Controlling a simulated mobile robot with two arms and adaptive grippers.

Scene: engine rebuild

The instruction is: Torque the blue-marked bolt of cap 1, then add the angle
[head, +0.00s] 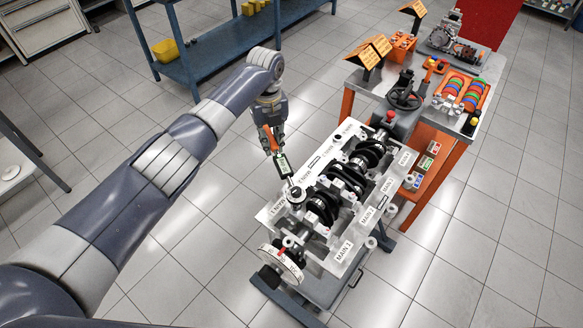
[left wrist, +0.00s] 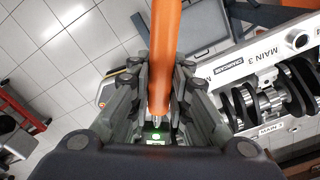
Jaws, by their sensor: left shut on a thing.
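My left gripper (head: 270,122) is shut on the orange handle of a torque wrench (head: 284,166), which has a dark body with a small lit display. The orange handle also fills the middle of the left wrist view (left wrist: 165,45), with a green light below it. The wrench slants down, its lower end over the near left of the engine block (head: 322,262), around a bolt position by cap 1; contact is unclear. The label MAIN 1 (head: 344,251) marks this near end. The blue mark cannot be made out. My right gripper is not in view.
A dark crankshaft (head: 345,178) lies in the block, with a white disc (head: 281,263) at its near end. An orange-framed cart (head: 447,157) with trays and parts stands behind right. A blue bench (head: 213,48) stands at the back. Floor at front right is clear.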

